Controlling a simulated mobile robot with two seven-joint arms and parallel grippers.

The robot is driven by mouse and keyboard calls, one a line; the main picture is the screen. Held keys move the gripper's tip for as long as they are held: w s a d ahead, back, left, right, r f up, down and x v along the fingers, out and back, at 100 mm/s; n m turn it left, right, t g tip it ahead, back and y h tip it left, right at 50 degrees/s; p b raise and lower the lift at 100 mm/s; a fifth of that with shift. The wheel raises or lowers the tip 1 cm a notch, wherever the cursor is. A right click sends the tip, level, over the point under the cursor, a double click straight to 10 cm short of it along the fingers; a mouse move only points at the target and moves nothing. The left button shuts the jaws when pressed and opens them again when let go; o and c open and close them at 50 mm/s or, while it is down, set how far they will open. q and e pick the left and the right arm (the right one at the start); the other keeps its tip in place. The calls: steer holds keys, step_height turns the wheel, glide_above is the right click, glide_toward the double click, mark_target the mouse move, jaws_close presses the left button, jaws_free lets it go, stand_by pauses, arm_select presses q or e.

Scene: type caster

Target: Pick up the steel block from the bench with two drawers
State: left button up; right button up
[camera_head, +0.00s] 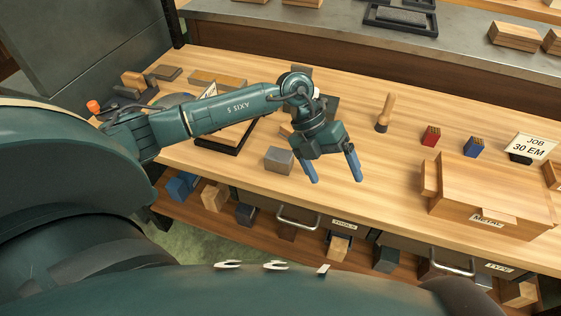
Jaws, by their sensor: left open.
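The bench (372,165) is a light wooden top with two handled drawers below its front edge. One drawer (312,220) has a label and a metal handle; the other drawer (432,262) is to its right. A grey block (279,160), looking like the steel block, sits on the bench near the front edge. My left gripper (337,180) is open and empty, just right of the grey block and apart from it, with its blue fingers pointing down toward the front edge. My right gripper is not in view.
A wooden box (487,193) labelled METAL stands at the right. A wooden-handled tool (385,112), a red block (431,136), a blue block (473,147) and a JOB 30 EM card (530,146) stand behind. Several blocks sit on the lower shelf.

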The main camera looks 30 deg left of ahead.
arm_select(q)
steer(key=w+a+r+n+t+y, duration=0.15)
steer(key=a+y, duration=0.25)
steer(key=a, duration=0.4)
steer(key=w+a+r+n+g+y, duration=0.1)
steer(key=w+a+r+y, duration=0.15)
steer(key=a, duration=0.45)
glide_above(280, 154)
steer(key=shift+m+t+y, duration=0.25)
steer(key=f, duration=0.7)
steer(key=shift+d+f, duration=0.25)
steer(key=shift+d, duration=0.05)
steer(key=shift+s+a+f+p, duration=0.1)
steer(key=shift+f+p, duration=0.1)
steer(key=shift+f, duration=0.8)
steer(key=shift+w+a+f+p, duration=0.15)
steer(key=shift+f+p, duration=0.1)
steer(key=shift+f, duration=0.75)
steer(key=shift+s+a+f+p, duration=0.1)
steer(key=shift+s+f+p, duration=0.1)
steer(key=shift+f, duration=0.8)
steer(key=shift+c, duration=0.2)
jaws_close()
steer(key=shift+w+r, duration=0.2)
